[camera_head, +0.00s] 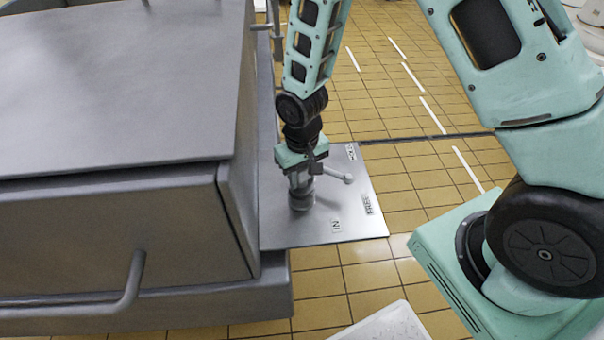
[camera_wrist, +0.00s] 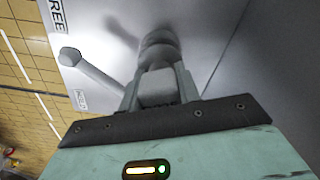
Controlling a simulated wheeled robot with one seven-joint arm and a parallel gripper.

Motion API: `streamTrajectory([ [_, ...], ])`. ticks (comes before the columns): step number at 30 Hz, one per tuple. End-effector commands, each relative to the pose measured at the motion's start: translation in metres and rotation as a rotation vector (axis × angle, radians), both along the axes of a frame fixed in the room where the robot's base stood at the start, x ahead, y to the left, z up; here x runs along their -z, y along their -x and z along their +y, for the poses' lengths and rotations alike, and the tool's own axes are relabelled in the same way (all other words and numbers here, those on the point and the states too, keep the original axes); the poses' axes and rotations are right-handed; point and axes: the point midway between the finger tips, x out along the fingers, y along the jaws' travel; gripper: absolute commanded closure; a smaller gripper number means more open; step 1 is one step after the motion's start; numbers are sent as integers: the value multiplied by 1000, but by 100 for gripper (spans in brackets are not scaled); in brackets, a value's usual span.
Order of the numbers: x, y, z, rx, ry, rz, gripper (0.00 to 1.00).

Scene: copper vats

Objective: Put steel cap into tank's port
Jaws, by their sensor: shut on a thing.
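My gripper (camera_head: 301,190) points down over a flat grey metal plate (camera_head: 360,225) beside the tank (camera_head: 110,220). It is shut on a grey, blocky-topped piece that I take for the steel cap; its square top shows between the fingers in the wrist view (camera_wrist: 157,88). A rounded, stepped grey part (camera_wrist: 160,48) shows just beyond the fingertips and also in the head view (camera_head: 302,201). I cannot tell whether it is the lower cap or the port, nor whether the cap is seated. Any port opening is hidden.
A grey rod with a round knob (camera_head: 347,178) sticks out close beside my gripper, also seen in the wrist view (camera_wrist: 70,56). The plate carries small labels (camera_head: 367,205). The tank's wall rises close at left, with a bent handle (camera_head: 132,280). Tiled floor lies right.

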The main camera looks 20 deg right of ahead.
Motion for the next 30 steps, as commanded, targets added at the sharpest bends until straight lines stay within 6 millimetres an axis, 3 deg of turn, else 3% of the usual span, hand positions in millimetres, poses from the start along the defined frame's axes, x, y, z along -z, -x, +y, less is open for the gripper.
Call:
streamTrajectory([
  [30, 11, 0, 0, 0, 0, 0, 95],
])
